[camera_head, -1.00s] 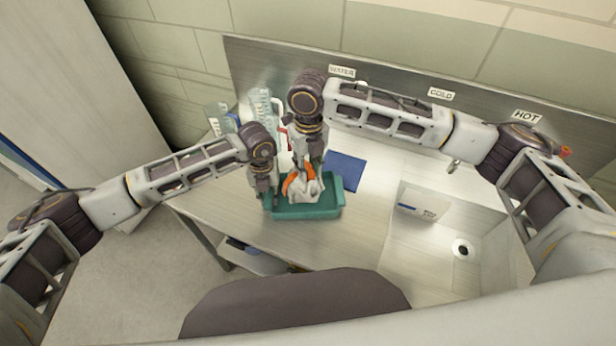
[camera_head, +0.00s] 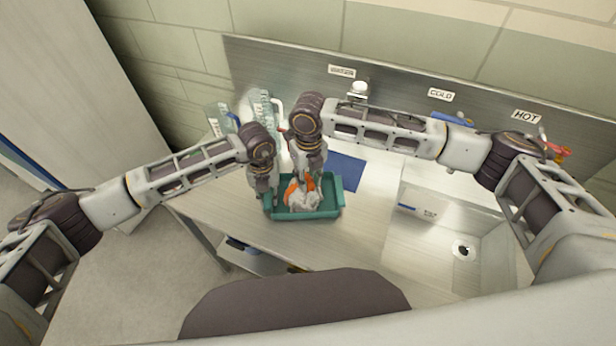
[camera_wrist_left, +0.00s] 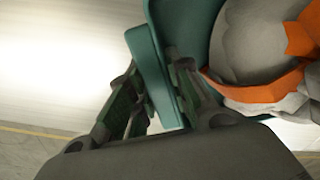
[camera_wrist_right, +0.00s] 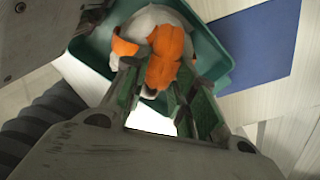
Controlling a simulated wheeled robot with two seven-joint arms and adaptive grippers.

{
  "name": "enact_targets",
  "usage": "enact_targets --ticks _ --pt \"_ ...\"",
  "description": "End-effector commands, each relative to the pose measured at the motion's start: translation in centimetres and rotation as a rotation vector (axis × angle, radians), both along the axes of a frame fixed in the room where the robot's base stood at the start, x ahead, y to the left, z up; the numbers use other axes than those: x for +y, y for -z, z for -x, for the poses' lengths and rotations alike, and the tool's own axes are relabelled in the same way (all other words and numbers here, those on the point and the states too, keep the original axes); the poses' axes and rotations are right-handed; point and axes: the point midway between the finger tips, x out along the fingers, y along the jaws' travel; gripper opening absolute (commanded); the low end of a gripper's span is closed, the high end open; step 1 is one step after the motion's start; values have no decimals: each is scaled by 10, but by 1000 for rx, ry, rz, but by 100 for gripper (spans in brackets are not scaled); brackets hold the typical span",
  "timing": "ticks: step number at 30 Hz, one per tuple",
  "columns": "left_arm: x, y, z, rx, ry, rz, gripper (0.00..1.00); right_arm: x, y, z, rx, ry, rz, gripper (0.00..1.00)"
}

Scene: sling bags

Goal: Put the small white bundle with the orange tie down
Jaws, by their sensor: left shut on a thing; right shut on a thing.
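The small white bundle (camera_head: 304,201) with its orange tie (camera_wrist_right: 170,58) is in the teal tray (camera_head: 325,211), low between its walls. My right gripper (camera_wrist_right: 158,75) is shut on the orange tie from above; the white cloth (camera_wrist_right: 150,18) shows beyond it in the right wrist view. Whether the bundle bears fully on the tray floor I cannot tell. My left gripper (camera_head: 265,200) is shut on the tray's left wall, which shows between its fingers in the left wrist view (camera_wrist_left: 150,70).
A blue mat (camera_head: 346,171) lies behind the tray. Clear bottles (camera_head: 262,105) stand at the back left. A sink with a white box (camera_head: 416,203) is to the right. The steel counter in front of the tray (camera_head: 270,240) is bare.

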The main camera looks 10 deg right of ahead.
Motion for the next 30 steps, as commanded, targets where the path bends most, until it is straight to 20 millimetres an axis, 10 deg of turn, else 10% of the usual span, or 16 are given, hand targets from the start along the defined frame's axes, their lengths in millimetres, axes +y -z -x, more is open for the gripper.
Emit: enact_targets --ticks 6,7,12,30 --pt "1 1 0 1 0 -2 0 0 2 0 0 0 0 0" --pt "1 1 0 1 0 -2 0 0 2 0 0 0 0 30" --pt "1 1 0 1 0 -2 0 0 2 0 0 0 0 49" --pt "0 0 0 1 0 -2 0 0 -13 -1 -1 0 0 49"
